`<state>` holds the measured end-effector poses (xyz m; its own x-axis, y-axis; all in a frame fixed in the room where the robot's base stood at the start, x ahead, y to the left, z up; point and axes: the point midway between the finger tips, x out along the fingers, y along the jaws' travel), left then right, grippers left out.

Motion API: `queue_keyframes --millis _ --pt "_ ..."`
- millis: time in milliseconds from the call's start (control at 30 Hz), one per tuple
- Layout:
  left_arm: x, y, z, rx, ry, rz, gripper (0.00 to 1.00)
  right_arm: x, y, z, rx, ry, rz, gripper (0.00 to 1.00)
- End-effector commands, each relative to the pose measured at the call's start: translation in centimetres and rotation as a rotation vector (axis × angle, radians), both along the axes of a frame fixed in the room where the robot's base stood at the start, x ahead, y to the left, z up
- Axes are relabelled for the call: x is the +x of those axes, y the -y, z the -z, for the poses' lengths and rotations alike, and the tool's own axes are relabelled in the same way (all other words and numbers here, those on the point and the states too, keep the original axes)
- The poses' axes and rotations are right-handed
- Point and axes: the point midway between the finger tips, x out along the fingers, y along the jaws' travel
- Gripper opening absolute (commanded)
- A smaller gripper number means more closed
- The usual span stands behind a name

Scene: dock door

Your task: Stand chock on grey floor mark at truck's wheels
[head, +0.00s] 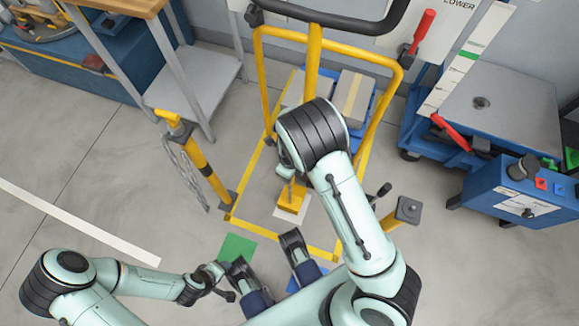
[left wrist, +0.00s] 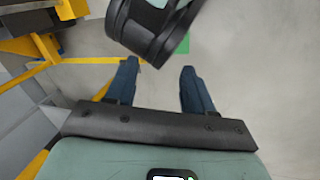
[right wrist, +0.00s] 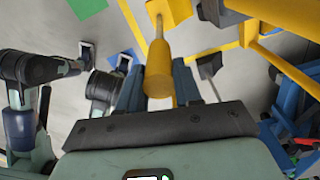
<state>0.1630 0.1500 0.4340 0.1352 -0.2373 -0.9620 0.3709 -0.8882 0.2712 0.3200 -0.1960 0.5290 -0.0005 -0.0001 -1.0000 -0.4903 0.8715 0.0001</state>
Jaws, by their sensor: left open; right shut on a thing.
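The yellow chock (head: 290,201) is over the pale grey floor mark (head: 280,213), in front of the yellow-framed truck (head: 313,60). I cannot tell whether its base touches the floor. In the right wrist view the chock's yellow block (right wrist: 172,11) is at the far end of its upright handle. My right gripper (right wrist: 158,82) is shut on that handle; in the head view my arm hides it. My left gripper (left wrist: 160,85) is open and empty, low at the left near the green floor mark (head: 238,248). The truck's wheels are hidden.
Boxes (head: 352,97) sit on the truck. A yellow post (head: 205,170) with a chain stands left, a short grey-topped post (head: 405,210) right. A blue floor mark (head: 306,275) is near my base. A blue lift cart (head: 490,110) stands right. Floor at left is clear.

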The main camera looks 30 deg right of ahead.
Motion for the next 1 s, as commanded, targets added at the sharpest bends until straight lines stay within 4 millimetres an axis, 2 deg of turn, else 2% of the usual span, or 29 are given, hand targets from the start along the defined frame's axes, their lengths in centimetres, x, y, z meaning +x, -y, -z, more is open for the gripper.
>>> queue_keyframes --millis 33,233,667,833,1000 --pt "0.8 -0.4 1.0 0.011 0.021 -0.010 0.53 0.1 0.1 1.7 0.000 0.000 0.002 0.00" --pt "3.4 -1.7 2.6 0.044 0.087 -0.037 0.53 0.1 0.0 5.5 0.000 0.000 0.001 0.00" --pt "5.1 -2.8 3.9 0.068 0.131 -0.056 0.53 0.1 0.1 8.8 -0.001 0.003 0.002 0.00" --pt "3.4 -3.0 5.7 0.068 0.073 -0.058 0.53 0.1 0.1 11.1 0.000 0.001 0.000 0.00" --pt "2.9 -3.1 5.9 0.068 0.057 -0.058 0.53 0.1 0.0 11.4 0.001 0.004 0.000 0.00"
